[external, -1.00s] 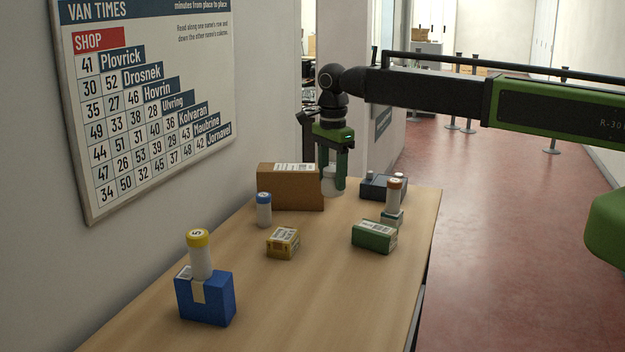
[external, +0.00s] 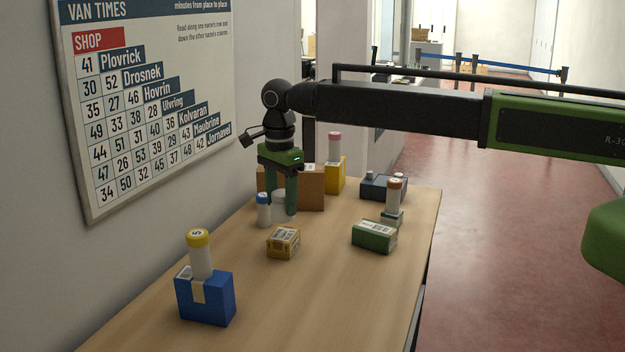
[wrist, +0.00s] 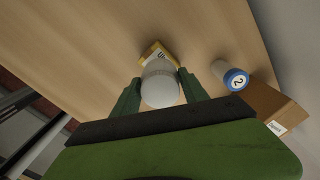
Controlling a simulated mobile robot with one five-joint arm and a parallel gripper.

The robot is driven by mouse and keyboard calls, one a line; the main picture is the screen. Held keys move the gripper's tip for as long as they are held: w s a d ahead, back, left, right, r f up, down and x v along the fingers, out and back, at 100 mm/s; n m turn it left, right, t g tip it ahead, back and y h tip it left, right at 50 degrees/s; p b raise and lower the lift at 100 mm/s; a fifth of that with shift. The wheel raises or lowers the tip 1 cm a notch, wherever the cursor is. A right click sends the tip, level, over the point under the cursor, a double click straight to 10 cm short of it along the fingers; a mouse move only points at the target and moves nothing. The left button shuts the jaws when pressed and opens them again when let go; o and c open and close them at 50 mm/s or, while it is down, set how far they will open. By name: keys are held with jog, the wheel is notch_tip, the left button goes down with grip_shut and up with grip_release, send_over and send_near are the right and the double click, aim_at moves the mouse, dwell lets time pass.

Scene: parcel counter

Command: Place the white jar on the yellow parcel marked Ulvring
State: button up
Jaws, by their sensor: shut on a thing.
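My gripper (external: 281,208) is shut on the white jar (external: 279,199) and holds it upright, in front of the brown box. In the wrist view the jar (wrist: 160,86) sits between the two green fingers. A small yellow parcel (external: 283,243) with a white label lies on the counter, nearer the camera than the jar. It shows partly hidden behind the jar in the wrist view (wrist: 153,50). A taller yellow box (external: 335,176) with a pink-capped jar on it stands at the back. The lettering on both is too small to read.
A blue-capped jar (external: 263,210) stands close left of my gripper. A brown box (external: 312,190) is behind it. A yellow-capped jar (external: 200,255) stands on a blue box (external: 206,300).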

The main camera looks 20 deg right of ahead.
aim_at(282, 214)
notch_tip(282, 214, down, 4)
jog(key=b, duration=0.4)
jog(key=shift+f, duration=0.2)
jog(key=shift+r, duration=0.25)
jog(key=shift+f, duration=0.2)
jog(key=o, duration=1.5)
jog(key=shift+c, duration=0.2)
notch_tip(282, 214, up, 13)
jog(key=p, duration=1.2)
jog(key=shift+f, duration=0.3)
